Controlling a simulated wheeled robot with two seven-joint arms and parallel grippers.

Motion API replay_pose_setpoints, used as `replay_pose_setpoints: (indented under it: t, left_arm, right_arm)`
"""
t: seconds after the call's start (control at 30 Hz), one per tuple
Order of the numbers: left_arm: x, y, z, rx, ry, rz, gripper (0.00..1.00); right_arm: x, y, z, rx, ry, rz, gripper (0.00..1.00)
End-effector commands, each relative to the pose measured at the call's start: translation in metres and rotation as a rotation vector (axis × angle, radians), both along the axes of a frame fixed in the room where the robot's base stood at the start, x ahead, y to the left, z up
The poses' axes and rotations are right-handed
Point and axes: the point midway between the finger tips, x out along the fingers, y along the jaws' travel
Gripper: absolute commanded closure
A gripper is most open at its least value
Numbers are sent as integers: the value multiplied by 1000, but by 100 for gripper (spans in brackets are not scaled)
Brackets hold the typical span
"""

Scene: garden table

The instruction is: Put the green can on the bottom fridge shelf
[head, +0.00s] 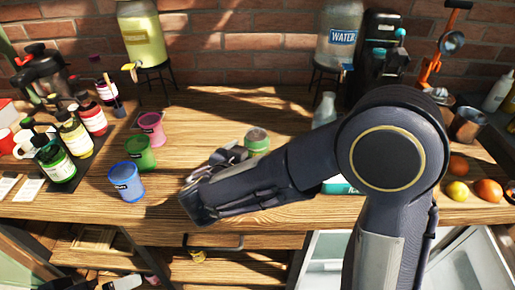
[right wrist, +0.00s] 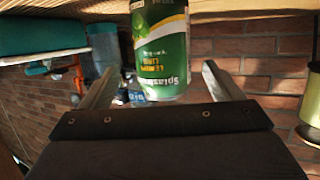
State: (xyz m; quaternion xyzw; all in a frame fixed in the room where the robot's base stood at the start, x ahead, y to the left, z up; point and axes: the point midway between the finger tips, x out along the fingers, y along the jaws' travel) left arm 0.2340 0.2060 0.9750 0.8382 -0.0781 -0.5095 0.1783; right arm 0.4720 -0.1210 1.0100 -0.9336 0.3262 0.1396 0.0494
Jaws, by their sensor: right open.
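The green can (head: 257,140) stands on the wooden table, just beyond my right gripper (head: 236,154). In the right wrist view the can (right wrist: 161,45), with a white and yellow label, appears ahead of and between the two spread fingers (right wrist: 157,85). The right gripper is open and holds nothing; the head view does not show clearly how far the fingers reach around the can. White fridge parts (head: 328,248) show below the table's front edge at the right; my right arm hides much of them, and the bottom shelf cannot be made out. A dark shape at the bottom left edge may be my left gripper (head: 122,284).
Blue (head: 127,184), green (head: 139,153) and pink (head: 151,128) cups stand left of my right gripper. A pale bottle (head: 325,110) stands right of the can, near my forearm. Bottles crowd the left; oranges (head: 488,191) lie at the right. The table behind the can is clear.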

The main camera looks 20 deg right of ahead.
Motion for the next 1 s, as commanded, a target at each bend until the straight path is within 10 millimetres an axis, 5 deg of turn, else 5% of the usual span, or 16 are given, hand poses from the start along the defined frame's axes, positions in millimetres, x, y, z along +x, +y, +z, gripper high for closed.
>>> replay_pose_setpoints:
  t: [0.4, 0.7, 1.0]
  left_arm:
    - [0, 0, 27, 0, 0, 0, 0]
    - [0, 0, 26, 0, 0, 0, 0]
    - [0, 0, 26, 0, 0, 0, 0]
  right_arm:
    - [45, -31, -6, -1, 3, -2, 15]
    - [49, -34, -9, 0, 2, 0, 15]
    - [49, -34, -9, 0, 2, 0, 54]
